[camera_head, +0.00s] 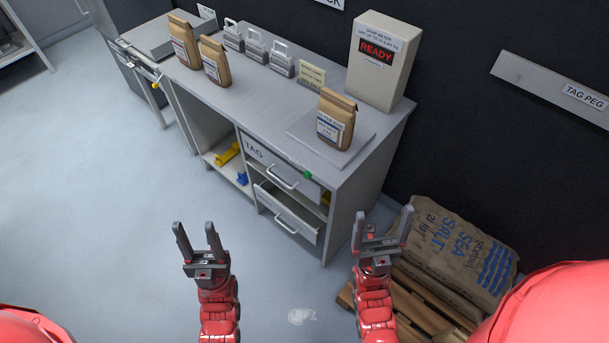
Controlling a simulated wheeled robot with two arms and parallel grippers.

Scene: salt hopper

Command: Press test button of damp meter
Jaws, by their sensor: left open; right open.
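The damp meter (394,80) is a pale upright box at the back right of the counter. Its front has a printed label and a dark display reading READY (376,52) in red. A small strip of print shows below the display; I cannot make out a test button. A brown paper bag (336,121) stands on a flat grey plate (303,128) in front of the meter. My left gripper (196,229) is open and empty over the floor, in front of the counter. My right gripper (382,216) is open and empty, low and well short of the meter.
The grey counter (265,105) carries two more paper bags (199,56), several grey metal blocks (257,48) and a small sign (312,76). A sea salt sack (455,250) lies on a pallet at right. Floor at left is clear.

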